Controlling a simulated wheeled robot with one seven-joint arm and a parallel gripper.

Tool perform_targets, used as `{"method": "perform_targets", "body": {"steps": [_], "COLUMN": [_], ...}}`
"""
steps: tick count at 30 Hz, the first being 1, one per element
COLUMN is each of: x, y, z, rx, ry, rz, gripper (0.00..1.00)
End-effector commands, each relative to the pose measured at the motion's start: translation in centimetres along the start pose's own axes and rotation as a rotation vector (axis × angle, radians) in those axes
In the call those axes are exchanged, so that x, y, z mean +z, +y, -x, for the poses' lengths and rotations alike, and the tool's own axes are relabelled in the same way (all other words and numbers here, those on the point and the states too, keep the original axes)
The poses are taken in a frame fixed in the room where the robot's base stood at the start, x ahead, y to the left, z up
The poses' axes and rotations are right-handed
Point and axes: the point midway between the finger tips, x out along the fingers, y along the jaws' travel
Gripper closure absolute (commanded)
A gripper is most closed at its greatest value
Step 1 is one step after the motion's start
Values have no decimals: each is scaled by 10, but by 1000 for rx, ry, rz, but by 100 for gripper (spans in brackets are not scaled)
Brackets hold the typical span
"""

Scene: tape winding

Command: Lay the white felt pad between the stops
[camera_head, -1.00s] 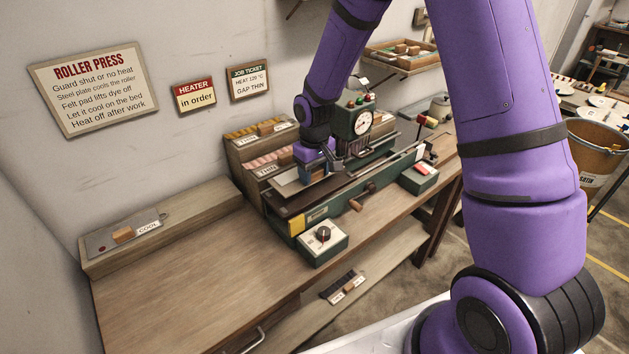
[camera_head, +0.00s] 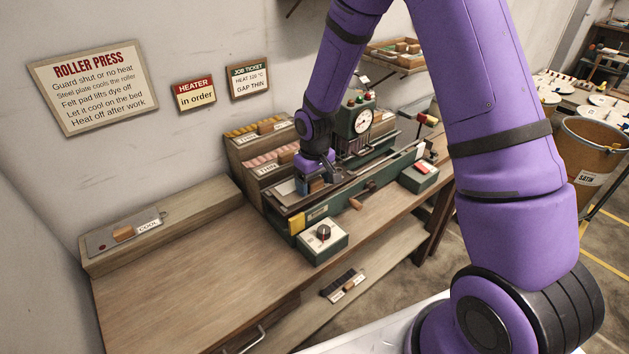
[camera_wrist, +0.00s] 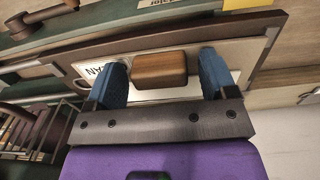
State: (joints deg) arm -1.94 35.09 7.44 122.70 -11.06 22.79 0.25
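My gripper (camera_head: 312,190) is low over the near-left end of the green roller press bed. In the wrist view, its two blue fingers (camera_wrist: 163,66) are apart on either side of a wooden handle block (camera_wrist: 158,70). A gap shows at the right finger; the left finger is close to the block, and contact there cannot be told. The block sits on a white pad (camera_wrist: 182,93), whose label is partly hidden and reads "AN".
Behind the bed stand racks of handled plates, one labelled THIN (camera_head: 268,168). The gauge housing (camera_head: 361,121) rises just right of my gripper. A control box (camera_head: 323,240) stands in front. A COOL plate (camera_head: 124,233) lies on the left ledge. The bench's left front (camera_head: 190,290) is clear.

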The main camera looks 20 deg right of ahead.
Motion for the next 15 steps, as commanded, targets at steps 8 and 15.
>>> {"method": "perform_targets", "body": {"steps": [8, 15], "x": [0, -1], "y": [0, 0], "z": [7, 47], "rx": [0, 1], "ry": [1, 4], "rz": [-1, -1], "gripper": [22, 22]}}
